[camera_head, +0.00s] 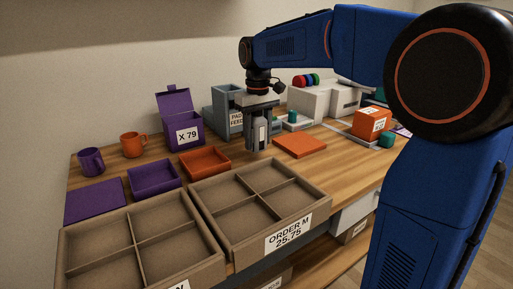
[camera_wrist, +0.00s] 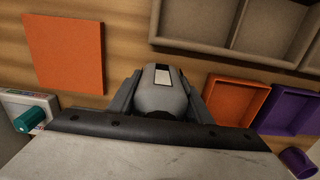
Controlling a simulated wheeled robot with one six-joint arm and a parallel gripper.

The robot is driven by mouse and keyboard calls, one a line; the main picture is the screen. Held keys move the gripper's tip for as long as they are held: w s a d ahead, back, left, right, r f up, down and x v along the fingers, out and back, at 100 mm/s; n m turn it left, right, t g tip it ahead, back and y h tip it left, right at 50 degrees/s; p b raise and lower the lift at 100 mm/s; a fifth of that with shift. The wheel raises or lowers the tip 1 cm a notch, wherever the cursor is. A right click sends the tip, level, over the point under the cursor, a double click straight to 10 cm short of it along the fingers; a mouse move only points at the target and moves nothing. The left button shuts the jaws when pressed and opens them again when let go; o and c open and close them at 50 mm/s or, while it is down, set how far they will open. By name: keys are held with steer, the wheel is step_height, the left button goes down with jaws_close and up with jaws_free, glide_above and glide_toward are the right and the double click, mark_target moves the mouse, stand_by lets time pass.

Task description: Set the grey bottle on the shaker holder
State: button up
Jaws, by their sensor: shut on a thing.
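I cannot tell from these views whether the bottle's base touches the table. I cannot make out for sure which thing is the shaker holder.
An orange mat (camera_head: 300,146) lies right of the bottle. An orange tray (camera_head: 204,163) and purple tray (camera_head: 152,179) lie left. Behind are a blue-grey feeder (camera_head: 222,122) and a white machine (camera_head: 311,103). Mugs stand far left.

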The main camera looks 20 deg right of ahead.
mark_target(258, 147)
steer(key=shift+d+f, duration=0.1)
steer(key=shift+f, duration=1.7)
steer(key=o, duration=1.6)
steer(key=shift+f, duration=0.15)
steer(key=shift+c, duration=0.2)
